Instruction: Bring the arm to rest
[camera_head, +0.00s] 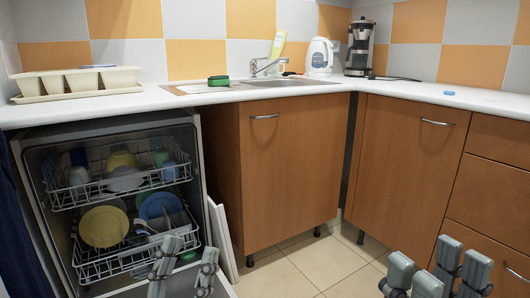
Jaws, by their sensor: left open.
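My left gripper (185,264) is low in the head view, in front of the open dishwasher. Its grey fingers stand apart with nothing between them. My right gripper (437,272) is at the bottom right, in front of the wooden cabinets. Its grey fingers stand apart, and I see nothing held in them. Most of both arms is outside the view.
The open dishwasher (195,150) has its racks pulled out, with a yellow plate (104,226) and other dishes in them. The counter (440,93) bears a white kettle (319,58), a coffee maker (360,47) and a cream container (75,81). Tiled floor (310,262) is clear between the grippers.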

